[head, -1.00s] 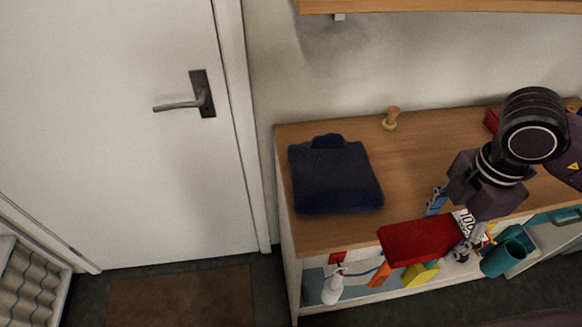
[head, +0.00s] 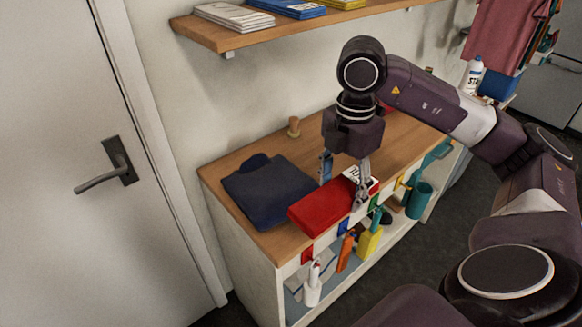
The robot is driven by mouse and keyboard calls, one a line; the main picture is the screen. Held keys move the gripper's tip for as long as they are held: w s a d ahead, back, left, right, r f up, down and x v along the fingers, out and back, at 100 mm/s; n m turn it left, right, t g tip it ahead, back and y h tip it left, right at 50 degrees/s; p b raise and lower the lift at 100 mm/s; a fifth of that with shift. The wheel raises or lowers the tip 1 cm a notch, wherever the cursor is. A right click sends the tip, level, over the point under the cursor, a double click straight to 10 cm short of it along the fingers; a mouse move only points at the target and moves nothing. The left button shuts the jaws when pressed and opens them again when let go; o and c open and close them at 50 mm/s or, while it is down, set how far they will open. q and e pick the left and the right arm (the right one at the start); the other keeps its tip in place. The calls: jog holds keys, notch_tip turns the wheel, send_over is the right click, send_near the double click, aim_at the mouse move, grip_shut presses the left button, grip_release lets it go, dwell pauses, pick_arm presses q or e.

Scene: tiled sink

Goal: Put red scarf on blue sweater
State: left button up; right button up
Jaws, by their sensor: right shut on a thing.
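The blue sweater (head: 265,192) lies folded on the left part of the wooden counter. The red scarf (head: 318,208), a folded flat block, is at the counter's front edge, just right of the sweater and close to its right side. My right gripper (head: 343,190) points down and is shut on the right end of the scarf, with a finger on each side. I cannot tell whether the scarf touches the counter. A white printed card or label (head: 361,176) shows by the fingers. My left gripper is not in view.
A shelf (head: 215,36) with folded cloths hangs above. Bottles, including a white spray bottle (head: 313,285), and a teal cup (head: 419,200) are below the front edge. A door (head: 60,120) is at the left.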

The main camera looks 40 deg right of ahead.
jog(key=p, duration=0.5)
send_near(297, 182)
jog(key=shift+s+f, duration=0.15)
jog(key=shift+f, duration=0.5)
notch_tip(297, 182, down, 4)
jog(key=shift+s+r+p, duration=0.1)
jog(key=shift+r+p, duration=0.05)
jog(key=shift+p, duration=0.85)
jog(key=shift+w+f+p, duration=0.2)
jog(key=shift+f+p, duration=0.1)
jog(key=shift+w+f, duration=0.15)
jog(key=shift+f, duration=0.2)
jog(key=shift+f, duration=0.1)
jog(key=o, duration=1.2)
